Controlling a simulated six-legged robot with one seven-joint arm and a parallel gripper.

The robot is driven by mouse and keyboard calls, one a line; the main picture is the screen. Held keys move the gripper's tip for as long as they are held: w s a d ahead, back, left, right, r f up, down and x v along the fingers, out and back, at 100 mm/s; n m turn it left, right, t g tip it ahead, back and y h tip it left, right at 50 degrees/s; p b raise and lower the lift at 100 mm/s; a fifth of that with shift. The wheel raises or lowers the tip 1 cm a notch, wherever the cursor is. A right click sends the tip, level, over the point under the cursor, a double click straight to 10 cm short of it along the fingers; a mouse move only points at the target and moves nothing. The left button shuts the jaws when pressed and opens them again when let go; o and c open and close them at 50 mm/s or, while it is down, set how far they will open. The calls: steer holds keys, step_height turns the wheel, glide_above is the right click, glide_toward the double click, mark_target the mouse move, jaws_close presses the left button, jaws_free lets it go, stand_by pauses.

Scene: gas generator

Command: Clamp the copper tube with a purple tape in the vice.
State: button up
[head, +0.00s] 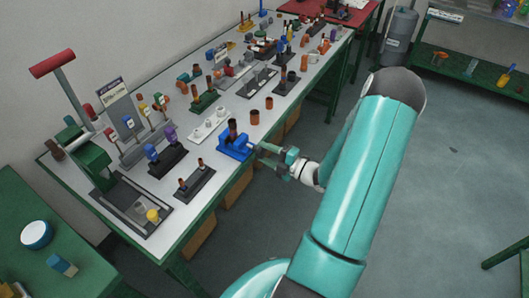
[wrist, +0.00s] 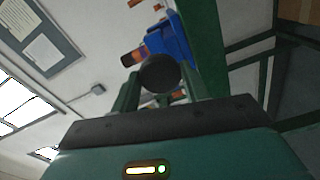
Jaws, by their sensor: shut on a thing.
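The blue vice (head: 235,146) stands at the front edge of the long table; its blue body also shows in the wrist view (wrist: 176,40). A dark brownish tube (head: 232,129) stands upright at its jaws. In the wrist view the tube (wrist: 132,58) shows orange and a dark band; I cannot make out purple tape clearly. My gripper (head: 263,151) is at the vice's near right side. In the wrist view its fingers (wrist: 164,88) are shut on a dark round knob (wrist: 160,73) on the vice's near end, which hides part of the vice.
Copper fittings (head: 254,117) stand behind the vice. A dark stand with pegs (head: 194,184) and a white block (head: 209,124) are left of it. A red-handled green press (head: 85,150) is at the left end. The floor (head: 440,170) at right is clear.

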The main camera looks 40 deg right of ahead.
stand_by(0.5)
steer(key=m, duration=0.3)
stand_by(0.4)
steer(key=o, duration=1)
